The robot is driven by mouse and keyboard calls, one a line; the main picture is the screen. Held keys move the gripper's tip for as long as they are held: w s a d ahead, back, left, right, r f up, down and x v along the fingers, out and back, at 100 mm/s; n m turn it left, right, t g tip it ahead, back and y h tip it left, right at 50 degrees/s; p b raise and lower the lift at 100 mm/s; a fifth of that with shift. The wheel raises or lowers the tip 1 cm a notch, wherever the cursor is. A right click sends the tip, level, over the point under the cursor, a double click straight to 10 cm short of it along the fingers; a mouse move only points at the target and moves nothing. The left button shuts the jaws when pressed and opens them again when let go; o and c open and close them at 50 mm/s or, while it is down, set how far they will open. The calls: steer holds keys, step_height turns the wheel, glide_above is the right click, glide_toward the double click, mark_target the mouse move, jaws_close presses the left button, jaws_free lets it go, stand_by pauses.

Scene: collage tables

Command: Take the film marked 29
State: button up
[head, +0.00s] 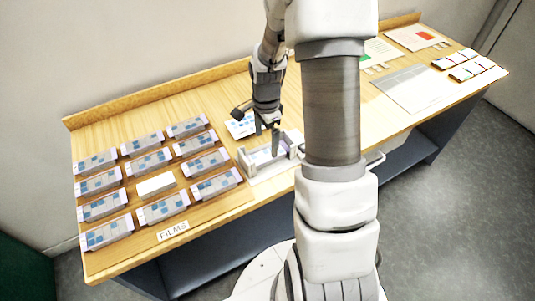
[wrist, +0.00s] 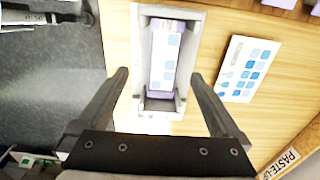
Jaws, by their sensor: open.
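A film with blue squares (wrist: 165,62) lies in a grey holder (wrist: 140,60); its number strip at the top is too small to read surely. In the head view the holder (head: 255,172) stands near the table's front edge. My gripper (wrist: 160,76) is open and empty, its fingers on either side of the holder in the wrist view. In the head view my gripper (head: 269,133) hangs just above the holder. More films (head: 147,161) lie in rows at the left; their numbers cannot be read.
A FILMS label (head: 173,230) lies in front of the rows, and a pale block (head: 156,184) sits among them. A card with blue squares (wrist: 248,68) lies beside the holder. Sheets (head: 412,88) and small dark-edged pieces (head: 466,70) lie at the right.

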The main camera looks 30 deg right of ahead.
mark_target(268, 154)
steer(key=shift+w+d+f, duration=0.15)
steer(key=shift+f, duration=0.75)
steer(key=shift+w+d+f, duration=0.1)
steer(key=shift+f, duration=0.8)
steer(key=shift+w+d+f, duration=0.15)
steer(key=shift+f, duration=0.75)
steer(key=c, duration=1.4)
steer(key=shift+r, duration=0.1)
